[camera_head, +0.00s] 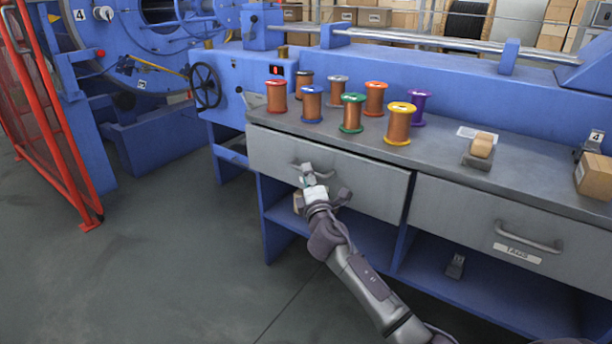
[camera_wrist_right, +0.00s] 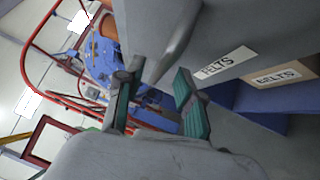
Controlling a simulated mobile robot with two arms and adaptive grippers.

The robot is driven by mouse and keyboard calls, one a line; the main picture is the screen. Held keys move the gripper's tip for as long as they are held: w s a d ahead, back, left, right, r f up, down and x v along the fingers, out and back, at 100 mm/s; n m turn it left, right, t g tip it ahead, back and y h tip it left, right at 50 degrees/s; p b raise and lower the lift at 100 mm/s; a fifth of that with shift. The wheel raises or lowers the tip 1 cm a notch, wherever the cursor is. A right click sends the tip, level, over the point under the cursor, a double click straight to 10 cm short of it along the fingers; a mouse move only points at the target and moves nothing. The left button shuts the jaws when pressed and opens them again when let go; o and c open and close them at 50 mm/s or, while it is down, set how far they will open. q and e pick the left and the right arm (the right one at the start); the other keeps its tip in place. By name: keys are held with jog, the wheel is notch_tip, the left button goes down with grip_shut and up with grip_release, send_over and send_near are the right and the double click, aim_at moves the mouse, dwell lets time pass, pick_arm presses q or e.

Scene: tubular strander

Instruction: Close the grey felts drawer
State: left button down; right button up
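The grey felts drawer (camera_head: 365,187) is the left drawer under the workbench. Its front looks nearly level with the bench edge, and I cannot tell whether a small gap is left. In the right wrist view its front (camera_wrist_right: 240,25) carries a FELTS label (camera_wrist_right: 224,62) and a bar handle (camera_wrist_right: 178,45). My right gripper (camera_head: 309,177) is at this handle, and its fingers (camera_wrist_right: 158,98) stand apart, with the handle's near end between or just before them. Contact is unclear. The gripper hides part of the handle in the head view. My left gripper is out of view.
Several wire spools (camera_head: 351,113) stand on the bench top (camera_head: 440,150). A second grey drawer (camera_head: 480,225) with its own handle is to the right. A box labelled FELTS (camera_wrist_right: 285,76) sits on the shelf below. A red fence (camera_head: 50,130) stands left; the floor before the bench is clear.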

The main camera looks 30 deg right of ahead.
jog(key=shift+x, duration=1.35)
grip_shut()
